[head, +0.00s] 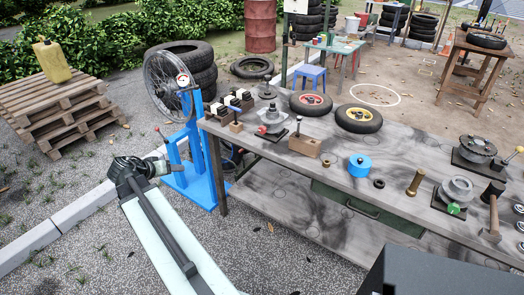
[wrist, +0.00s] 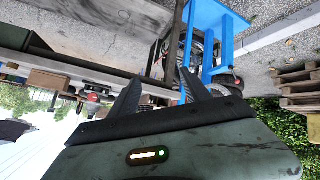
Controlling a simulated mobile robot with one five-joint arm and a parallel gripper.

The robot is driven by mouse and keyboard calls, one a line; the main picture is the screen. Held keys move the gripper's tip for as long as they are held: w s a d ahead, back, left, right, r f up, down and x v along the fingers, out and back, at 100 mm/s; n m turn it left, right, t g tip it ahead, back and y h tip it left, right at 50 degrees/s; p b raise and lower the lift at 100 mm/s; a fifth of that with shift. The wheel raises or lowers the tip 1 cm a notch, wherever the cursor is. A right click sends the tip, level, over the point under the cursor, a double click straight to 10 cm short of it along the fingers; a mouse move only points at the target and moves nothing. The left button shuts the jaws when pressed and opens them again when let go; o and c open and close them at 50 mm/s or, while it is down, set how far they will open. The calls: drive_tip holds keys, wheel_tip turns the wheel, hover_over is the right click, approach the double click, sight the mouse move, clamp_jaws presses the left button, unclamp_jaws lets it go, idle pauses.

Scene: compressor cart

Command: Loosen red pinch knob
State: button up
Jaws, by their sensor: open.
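My gripper (head: 158,166) is at the end of my arm in front of the blue wheel stand (head: 205,160), left of the workbench. In the wrist view, its two dark fingers (wrist: 161,72) are spread with nothing between them. The blue stand also shows in the wrist view (wrist: 222,35), which looks upside down. A small red tip (head: 157,129) tops a thin rod by the stand, just above my gripper in the picture. I cannot tell whether this is the red pinch knob. A red-ringed gauge (head: 183,79) sits by the spoked wheel (head: 165,85).
The workbench (head: 290,185) carries wheels, a blue round part (head: 359,165), a wooden block (head: 304,145) and several metal fixtures. Pallets (head: 60,110) with a yellow can (head: 52,61) stand at left. A kerb (head: 60,225) crosses open gravel.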

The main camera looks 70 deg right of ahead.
drive_tip(key=s+d+f+m+g+h+b, duration=0.1)
drive_tip(key=s+d+m+h+b, duration=0.15)
drive_tip(key=s+d, duration=0.5)
drive_tip(key=s+d+f+m+g+h+b, duration=0.1)
drive_tip(key=s+d+m+g+h+b, duration=0.25)
drive_tip(key=d, duration=0.75)
drive_tip(key=m+h+b, duration=0.1)
drive_tip(key=m+b, duration=0.1)
drive_tip(key=b, duration=0.2)
approach(262, 131)
drive_tip(key=d, duration=0.3)
drive_tip(key=x, duration=0.8)
drive_tip(key=shift+s+f, duration=0.15)
drive_tip(key=shift+s, duration=0.05)
drive_tip(key=shift+a, duration=0.1)
clamp_jaws()
drive_tip(key=shift+n, duration=0.9)
unclamp_jaws()
drive_tip(key=shift+a, duration=0.1)
